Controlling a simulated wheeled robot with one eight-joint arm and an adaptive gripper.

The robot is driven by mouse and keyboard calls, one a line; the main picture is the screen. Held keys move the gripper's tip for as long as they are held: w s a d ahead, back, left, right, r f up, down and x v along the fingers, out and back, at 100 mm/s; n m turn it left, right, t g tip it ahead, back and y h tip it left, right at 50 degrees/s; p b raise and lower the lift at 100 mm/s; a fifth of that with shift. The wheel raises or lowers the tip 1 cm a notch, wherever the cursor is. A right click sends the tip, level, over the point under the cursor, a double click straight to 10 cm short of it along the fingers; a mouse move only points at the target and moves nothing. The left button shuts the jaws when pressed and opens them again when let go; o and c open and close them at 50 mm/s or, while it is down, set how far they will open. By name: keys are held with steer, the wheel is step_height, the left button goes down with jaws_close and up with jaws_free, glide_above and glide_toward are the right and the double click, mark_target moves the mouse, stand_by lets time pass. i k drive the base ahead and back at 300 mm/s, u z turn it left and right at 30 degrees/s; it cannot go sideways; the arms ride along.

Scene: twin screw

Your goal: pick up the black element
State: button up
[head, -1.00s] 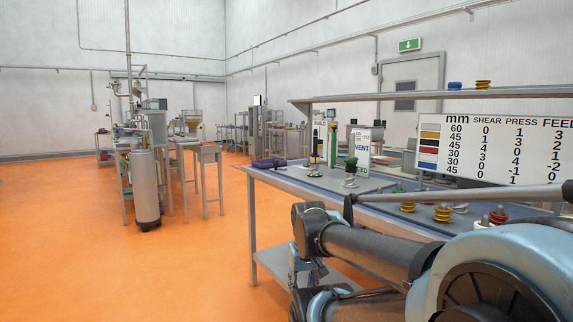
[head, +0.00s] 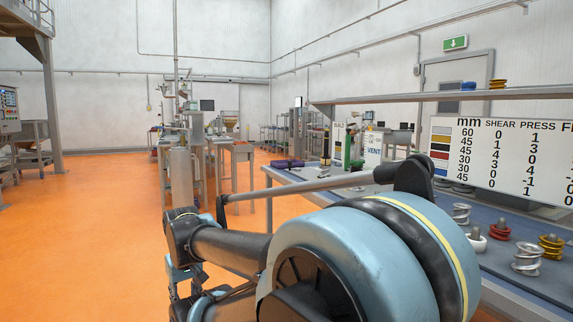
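I cannot make out a black element for certain. On the blue-grey bench top (head: 505,287) at the right stand several screw elements: a silver one (head: 461,213), a white one (head: 476,241), a red one (head: 500,231), a larger silver one (head: 527,260) and a yellow one (head: 551,247). My arm covers part of the bench. Its links fill the lower middle, and its far joint is at the lower left. My gripper cannot be made out in this view.
A purple object (head: 287,163) lies at the bench's far end. Open orange floor (head: 95,230) lies to the left.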

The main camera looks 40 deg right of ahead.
mark_target(324, 161)
steer(key=u, duration=0.75)
steer(key=i, duration=2.05)
steer(key=z, duration=3.7)
steer(key=i, duration=0.2)
steer(key=z, duration=0.25)
